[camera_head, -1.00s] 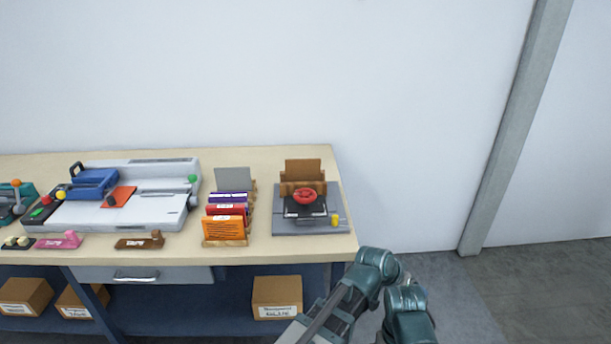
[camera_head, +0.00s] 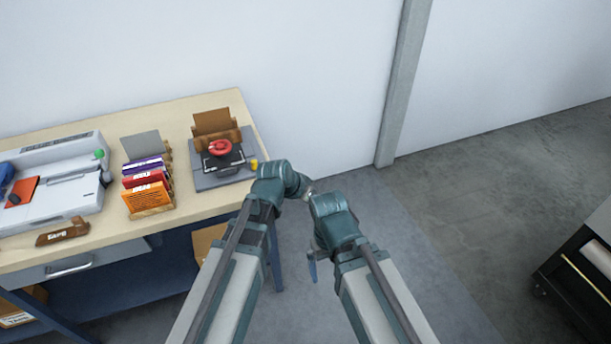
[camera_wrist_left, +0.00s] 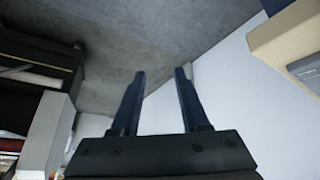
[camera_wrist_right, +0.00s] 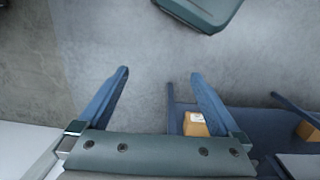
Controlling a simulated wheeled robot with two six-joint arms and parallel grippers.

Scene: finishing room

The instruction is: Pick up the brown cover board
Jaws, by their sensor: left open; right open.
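The brown cover board (camera_head: 213,121) stands upright in a wooden holder (camera_head: 217,139) at the back of a grey press on the bench's right end. My left arm reaches in near the bench's right corner; its gripper is mostly hidden in the head view. In the left wrist view my left gripper (camera_wrist_left: 160,76) is open and empty. My right gripper (camera_head: 313,262) points down over the floor, right of the bench. The right wrist view shows the right gripper (camera_wrist_right: 160,74) open and empty. Both grippers are well apart from the board.
The grey press (camera_head: 230,172) has a red knob (camera_head: 221,147). Left of it, a rack (camera_head: 152,208) holds orange, red, purple and grey pieces. A white machine (camera_head: 60,195) stands further left. A dark cart (camera_head: 580,265) is at far right. The floor between is clear.

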